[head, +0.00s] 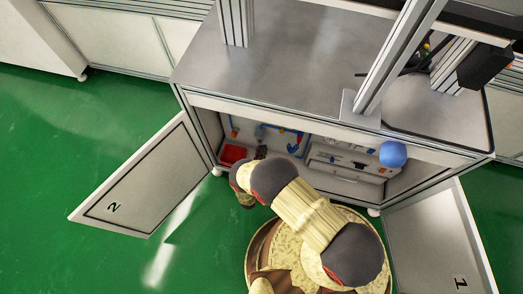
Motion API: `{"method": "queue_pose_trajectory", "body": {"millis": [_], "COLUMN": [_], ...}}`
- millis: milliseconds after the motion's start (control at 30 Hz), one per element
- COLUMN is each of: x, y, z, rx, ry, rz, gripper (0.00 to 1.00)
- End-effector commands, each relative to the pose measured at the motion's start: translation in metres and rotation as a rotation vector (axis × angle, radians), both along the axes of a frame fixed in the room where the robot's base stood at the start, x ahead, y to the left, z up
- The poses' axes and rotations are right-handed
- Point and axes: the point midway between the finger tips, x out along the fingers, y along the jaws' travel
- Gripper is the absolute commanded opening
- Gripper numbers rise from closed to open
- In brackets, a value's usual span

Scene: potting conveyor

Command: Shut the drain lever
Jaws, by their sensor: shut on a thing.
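My gripper (261,152) is a small dark shape at the end of my arm, inside the open cabinet near its left side. It is shut on what seems to be the drain lever, low in front of the blue pipework. The lever itself is hidden by the gripper and wrist, so its angle cannot be told. Blue pipe (281,130) runs along the cabinet's back wall above and to the right of the gripper. A small blue fitting (293,148) sits at its right end.
A red bin (232,153) stands left of the gripper. Cabinet doors marked 2 (145,185) and 1 (430,240) stand open on either side. A blue ball-like thing (393,154) is at the right of the opening. The steel worktop (290,55) overhangs the cabinet. Green floor is clear at left.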

Motion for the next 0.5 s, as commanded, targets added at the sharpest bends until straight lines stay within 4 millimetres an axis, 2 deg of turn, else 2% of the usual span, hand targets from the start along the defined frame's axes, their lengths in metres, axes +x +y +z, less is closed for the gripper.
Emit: {"method": "queue_pose_trajectory", "body": {"millis": [500], "x": [-0.003], "y": [-0.007], "z": [-0.017], "rx": [0.408], "ry": [-0.147], "rz": [-0.002], "gripper": [0.0]}}
